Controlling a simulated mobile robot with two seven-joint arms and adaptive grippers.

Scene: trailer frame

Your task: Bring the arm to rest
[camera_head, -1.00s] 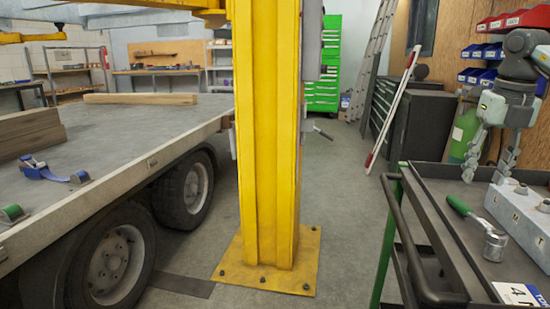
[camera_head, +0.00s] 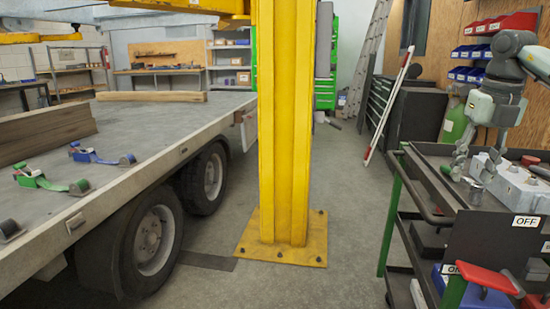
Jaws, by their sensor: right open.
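My right arm (camera_head: 498,90) comes in at the right edge, grey and pale green, bent downward. My right gripper (camera_head: 468,168) hangs pointing down over the dark tool cart, its fingers apart. It is beside a grey box with round fittings (camera_head: 505,182) on the cart top. A small silver cylinder (camera_head: 478,167) shows close by the fingers; I cannot tell whether they touch it. My left gripper is not in view.
The tool cart (camera_head: 425,168) has dark rails and green posts. A yellow column (camera_head: 282,130) on a bolted base plate stands mid-view. A flatbed trailer (camera_head: 140,125) with straps and timber fills the left. Clear floor (camera_head: 350,215) lies between column and cart.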

